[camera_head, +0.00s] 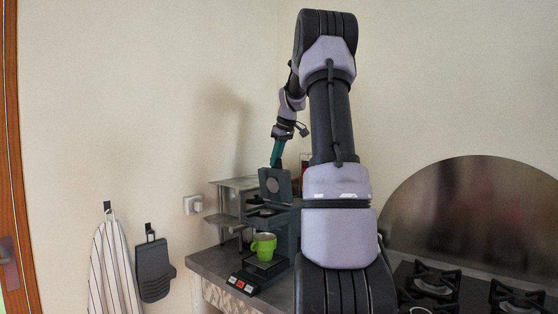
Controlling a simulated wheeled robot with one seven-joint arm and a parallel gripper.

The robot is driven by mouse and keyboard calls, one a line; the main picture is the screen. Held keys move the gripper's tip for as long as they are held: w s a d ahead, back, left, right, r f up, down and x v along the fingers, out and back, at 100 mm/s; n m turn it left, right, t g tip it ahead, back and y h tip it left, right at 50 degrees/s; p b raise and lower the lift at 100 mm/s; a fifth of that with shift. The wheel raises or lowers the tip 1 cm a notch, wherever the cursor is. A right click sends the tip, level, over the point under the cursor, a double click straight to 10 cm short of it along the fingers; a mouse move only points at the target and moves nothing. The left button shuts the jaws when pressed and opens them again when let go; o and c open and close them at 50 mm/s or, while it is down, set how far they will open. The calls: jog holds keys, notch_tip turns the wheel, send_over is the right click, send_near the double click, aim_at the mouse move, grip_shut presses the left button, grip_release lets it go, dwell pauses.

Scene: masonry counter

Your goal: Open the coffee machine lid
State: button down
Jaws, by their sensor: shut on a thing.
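The dark grey coffee machine (285,232) stands on the counter at the middle of the view. Its lid (275,187) is raised and stands steeply tilted above the machine's top, with its round-marked inner face toward the camera. My gripper (275,164), with teal fingers, comes down from above and is shut on the upper edge of the lid. The fingertips are small and partly hidden behind that edge. A green cup (262,248) sits under the machine's spout.
The counter (213,261) has a small metal rack (223,220) behind the machine and a control strip with buttons (241,284) in front. A gas hob (435,284) lies at right. A towel (110,268) and an oven mitt (153,270) hang at left.

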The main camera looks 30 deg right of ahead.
jog(key=shift+a, duration=0.1)
jog(key=c, duration=0.9)
grip_release()
jog(key=shift+c, duration=0.2)
jog(key=shift+r, duration=0.1)
jog(key=v, duration=1)
jog(key=shift+r, duration=0.3)
jog(key=shift+s, duration=0.15)
